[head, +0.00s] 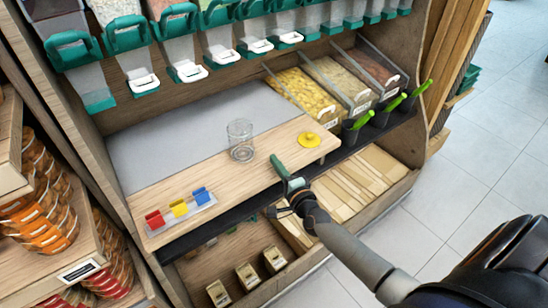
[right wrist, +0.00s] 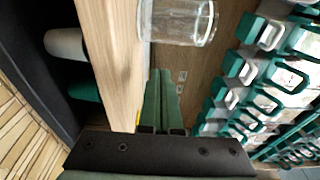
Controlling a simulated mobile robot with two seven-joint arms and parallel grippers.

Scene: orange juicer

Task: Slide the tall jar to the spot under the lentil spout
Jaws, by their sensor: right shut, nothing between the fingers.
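A clear empty glass jar (head: 240,141) stands upright on the light wooden board (head: 215,165) in front of the dispensers; it also shows at the top of the right wrist view (right wrist: 178,22). A row of dispensers with green and white spouts (head: 189,72) hangs above and behind it; I cannot tell which one is the lentil spout. My right gripper (head: 276,160) is over the board's front part, to the right of the jar and apart from it. Its green fingers (right wrist: 160,95) are together and empty. My left gripper is not in view.
Red, yellow and blue clips (head: 179,208) stand in a clear holder at the board's left. A yellow knobbed disc (head: 309,140) lies at its right. Open bins with green-handled scoops (head: 388,102) stand further right. The grey surface (head: 190,125) behind the jar is clear.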

